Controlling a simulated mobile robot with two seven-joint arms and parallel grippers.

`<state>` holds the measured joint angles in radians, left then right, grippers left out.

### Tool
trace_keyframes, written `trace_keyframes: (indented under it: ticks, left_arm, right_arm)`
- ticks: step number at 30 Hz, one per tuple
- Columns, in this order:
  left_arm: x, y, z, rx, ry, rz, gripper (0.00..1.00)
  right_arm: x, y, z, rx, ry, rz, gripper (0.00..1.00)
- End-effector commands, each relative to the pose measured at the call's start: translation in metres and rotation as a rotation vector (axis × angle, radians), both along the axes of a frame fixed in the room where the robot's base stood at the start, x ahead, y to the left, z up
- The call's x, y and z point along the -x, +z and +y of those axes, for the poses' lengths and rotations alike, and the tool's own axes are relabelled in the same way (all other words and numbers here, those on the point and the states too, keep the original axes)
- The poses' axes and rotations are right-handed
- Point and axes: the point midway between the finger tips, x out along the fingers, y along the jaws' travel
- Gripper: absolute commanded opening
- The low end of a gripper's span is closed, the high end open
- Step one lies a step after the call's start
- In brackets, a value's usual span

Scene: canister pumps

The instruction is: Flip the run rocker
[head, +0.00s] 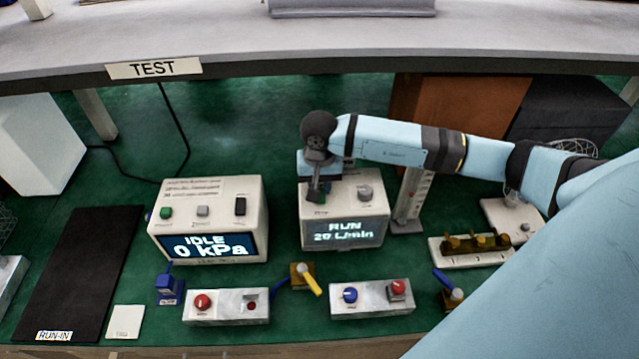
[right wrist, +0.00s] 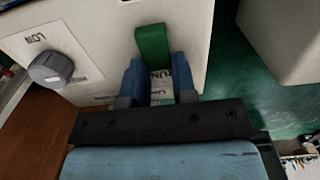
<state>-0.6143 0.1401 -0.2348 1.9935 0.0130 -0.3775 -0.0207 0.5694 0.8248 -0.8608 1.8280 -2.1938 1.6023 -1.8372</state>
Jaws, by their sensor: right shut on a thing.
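The run rocker (right wrist: 152,44) is a green switch on the top panel of a white pump unit (head: 345,205). A label reading RUN lies beside it, showing between my fingers. The unit's display (head: 343,232) reads RUN and 20 L/min. My right gripper (head: 318,190) is over the left part of this top panel and hides the rocker in the head view. In the right wrist view its blue fingers (right wrist: 156,72) are shut on the near end of the rocker. My left gripper is not in view.
A grey knob (head: 365,192) stands right of my gripper on the same panel. Another unit (head: 209,218) at the left shows IDLE and 0 kPa. Button boxes (head: 227,306) and levers (head: 305,279) stand in front. A TEST shelf (head: 300,60) crosses behind.

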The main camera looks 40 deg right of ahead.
Motion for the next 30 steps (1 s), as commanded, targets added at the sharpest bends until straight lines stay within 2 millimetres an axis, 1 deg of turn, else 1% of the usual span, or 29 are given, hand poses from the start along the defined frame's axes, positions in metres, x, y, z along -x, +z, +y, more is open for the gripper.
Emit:
trace_keyframes:
  ticks: [2,4,10,12,14,16,22,27,28,29,30]
  left_arm:
    - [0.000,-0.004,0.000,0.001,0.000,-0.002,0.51]
    - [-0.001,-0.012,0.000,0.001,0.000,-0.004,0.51]
    - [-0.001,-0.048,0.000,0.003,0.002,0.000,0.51]
    - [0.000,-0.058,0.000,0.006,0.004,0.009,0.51]
    - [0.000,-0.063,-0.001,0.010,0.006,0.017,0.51]
    - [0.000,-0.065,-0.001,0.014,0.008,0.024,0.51]
    - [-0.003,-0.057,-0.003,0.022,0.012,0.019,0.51]
    - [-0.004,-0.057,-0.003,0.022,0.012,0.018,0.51]
    - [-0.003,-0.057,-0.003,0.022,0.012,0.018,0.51]
    - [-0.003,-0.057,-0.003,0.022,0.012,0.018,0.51]
    - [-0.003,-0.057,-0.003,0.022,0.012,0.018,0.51]
  right_arm:
    - [0.000,-0.002,0.000,0.007,0.002,-0.011,0.02]
    - [0.000,-0.004,0.000,0.022,0.002,-0.036,0.02]
    - [0.003,-0.004,0.002,0.094,0.003,-0.156,0.02]
    - [0.004,-0.002,0.002,0.117,0.002,-0.192,0.02]
    - [0.004,0.000,0.003,0.133,0.002,-0.217,0.02]
    - [0.005,0.002,0.003,0.145,0.001,-0.236,0.02]
    - [0.006,0.006,0.003,0.155,0.000,-0.253,0.02]
    - [0.006,0.006,0.003,0.155,-0.001,-0.252,0.02]
    - [0.006,0.006,0.003,0.155,-0.001,-0.252,0.28]
    - [0.006,0.006,0.003,0.154,-0.001,-0.252,0.35]
    - [0.006,0.006,0.003,0.154,0.000,-0.252,0.44]
